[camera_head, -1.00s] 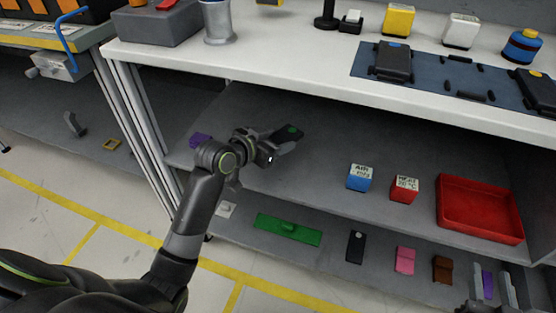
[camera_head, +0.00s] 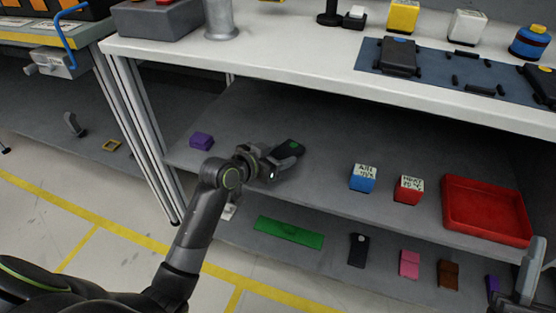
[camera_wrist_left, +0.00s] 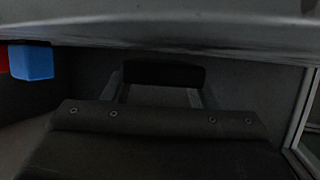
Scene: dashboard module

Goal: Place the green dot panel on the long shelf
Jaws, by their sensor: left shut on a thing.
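The green dot panel (camera_head: 289,148) is a small dark block with a green spot on its top face. My left gripper (camera_head: 277,161) is shut on its near end. It holds the panel over the long grey shelf (camera_head: 310,135) under the white worktop; I cannot tell whether the panel touches the shelf. In the left wrist view the dark end of the panel (camera_wrist_left: 163,74) sits between the fingers, with its green dot out of sight. My right gripper (camera_head: 522,275) shows only in part at the lower right, and its opening is unclear.
On the long shelf are a purple block (camera_head: 201,140) at left, a blue box (camera_head: 363,178), a red box (camera_head: 409,188) and a red tray (camera_head: 486,209) at right. The worktop (camera_head: 290,62) overhangs the shelf. A lower shelf holds a green plate (camera_head: 289,232) and several small parts.

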